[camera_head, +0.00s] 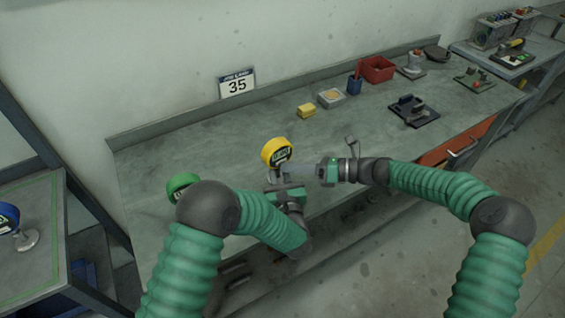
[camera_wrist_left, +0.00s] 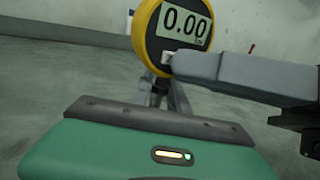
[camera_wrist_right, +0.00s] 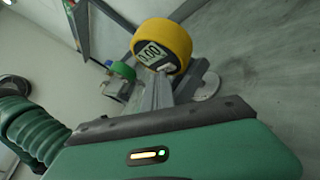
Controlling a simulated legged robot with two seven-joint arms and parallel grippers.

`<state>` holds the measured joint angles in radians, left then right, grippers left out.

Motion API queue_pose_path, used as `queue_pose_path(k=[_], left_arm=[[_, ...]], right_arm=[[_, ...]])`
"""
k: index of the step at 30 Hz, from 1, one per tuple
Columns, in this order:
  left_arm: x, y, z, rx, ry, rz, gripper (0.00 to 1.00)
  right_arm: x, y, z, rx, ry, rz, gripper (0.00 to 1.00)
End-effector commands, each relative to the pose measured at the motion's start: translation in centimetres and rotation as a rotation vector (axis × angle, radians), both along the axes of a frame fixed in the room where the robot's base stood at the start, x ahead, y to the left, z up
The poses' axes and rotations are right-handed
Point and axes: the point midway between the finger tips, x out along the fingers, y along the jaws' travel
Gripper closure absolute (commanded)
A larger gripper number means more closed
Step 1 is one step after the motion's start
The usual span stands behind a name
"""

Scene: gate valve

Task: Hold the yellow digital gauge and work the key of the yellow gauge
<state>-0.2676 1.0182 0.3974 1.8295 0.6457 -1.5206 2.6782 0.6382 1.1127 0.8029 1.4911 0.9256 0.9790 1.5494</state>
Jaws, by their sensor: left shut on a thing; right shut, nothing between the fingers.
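The yellow digital gauge (camera_head: 277,152) is held upright above the workbench near its front edge. Its display reads 0.00 in the left wrist view (camera_wrist_left: 184,24). My left gripper (camera_head: 281,178) is below the gauge and shut on its lower part. My right gripper (camera_head: 290,168) comes from the right and is shut with nothing between its fingers. In the left wrist view its fingertips (camera_wrist_left: 172,62) are at the gauge's face just below the display, where the key is; whether they touch is unclear. The right wrist view shows the gauge (camera_wrist_right: 162,42) just beyond the fingertips.
A green gauge (camera_head: 182,183) stands at the left, partly hidden by my left arm. A blue gauge (camera_head: 8,217) is on the left side table. A yellow block (camera_head: 306,111), a red bin (camera_head: 377,69) and a dark fixture (camera_head: 413,110) lie farther back on the workbench (camera_head: 220,140).

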Motion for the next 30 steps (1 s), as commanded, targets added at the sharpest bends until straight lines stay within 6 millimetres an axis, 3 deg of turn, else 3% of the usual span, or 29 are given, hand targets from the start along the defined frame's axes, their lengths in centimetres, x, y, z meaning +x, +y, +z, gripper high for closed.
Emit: queue_pose_path(k=[20, 30], left_arm=[[0.0, -0.1, 0.0, 0.000, 0.000, -0.002, 1.00], [0.0, -0.1, 0.0, 0.000, 0.000, -0.002, 1.00]], right_arm=[[-1.5, -1.0, 0.0, 0.000, 0.000, 0.000, 1.00], [-4.3, -3.0, 0.0, 0.000, 0.001, -0.002, 1.00]])
